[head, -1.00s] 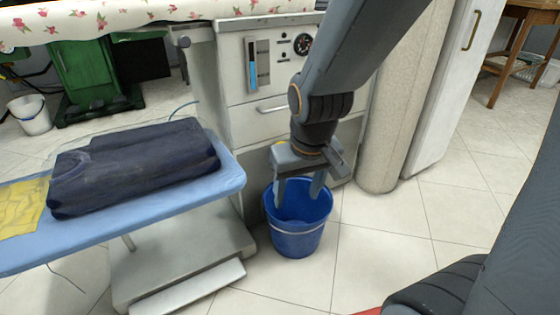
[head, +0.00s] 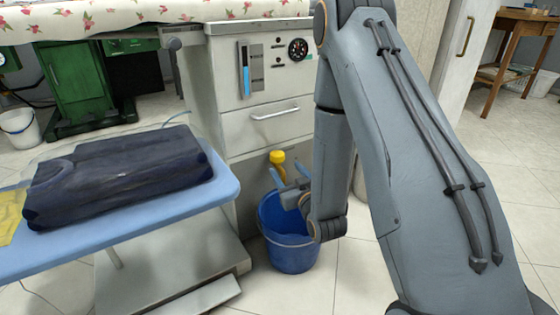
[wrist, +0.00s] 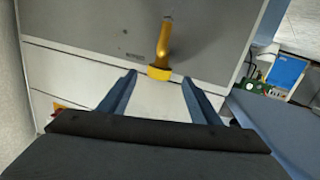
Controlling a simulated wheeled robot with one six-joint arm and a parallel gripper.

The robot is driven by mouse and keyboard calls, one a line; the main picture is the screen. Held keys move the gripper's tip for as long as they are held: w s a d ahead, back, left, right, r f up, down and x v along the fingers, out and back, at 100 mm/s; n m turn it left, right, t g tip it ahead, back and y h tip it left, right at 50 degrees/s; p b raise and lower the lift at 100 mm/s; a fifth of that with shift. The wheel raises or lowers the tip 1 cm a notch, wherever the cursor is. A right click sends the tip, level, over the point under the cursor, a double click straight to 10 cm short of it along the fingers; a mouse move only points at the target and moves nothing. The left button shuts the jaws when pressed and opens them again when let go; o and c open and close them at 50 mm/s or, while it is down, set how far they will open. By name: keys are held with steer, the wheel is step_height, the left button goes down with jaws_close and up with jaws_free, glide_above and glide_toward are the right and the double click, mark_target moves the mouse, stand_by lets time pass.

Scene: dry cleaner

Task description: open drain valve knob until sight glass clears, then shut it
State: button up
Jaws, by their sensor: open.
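The yellow drain valve knob (head: 277,158) is on the front of the grey cabinet, below its drawer. In the wrist view the knob (wrist: 160,73) lies between the lines of my two fingers, on a yellow stem. The sight glass (head: 245,72) is on the cabinet's upper panel and shows blue in its tube. My gripper (head: 289,174) is open and empty just below and in front of the knob, over the bucket. In the wrist view my gripper (wrist: 159,78) has its fingers spread on either side of the knob; I cannot tell whether they touch it.
A blue bucket (head: 290,254) stands on the floor under the knob. A round gauge (head: 298,48) and a drawer handle (head: 275,111) are above. A blue ironing board (head: 150,207) with a folded dark garment (head: 120,175) is to the left. My arm covers the cabinet's right side.

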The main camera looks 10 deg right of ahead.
mark_target(280, 160)
steer(key=shift+t, duration=0.4)
steer(key=w+b, duration=0.1)
steer(key=w, duration=0.1)
steer(key=w+b, duration=0.1)
steer(key=w, duration=0.2)
steer(key=w+a+b, duration=0.1)
steer(key=w, duration=0.1)
steer(key=shift+w+r, duration=0.1)
steer(key=shift+w, duration=0.05)
steer(key=shift+d, duration=0.1)
steer(key=c, duration=1)
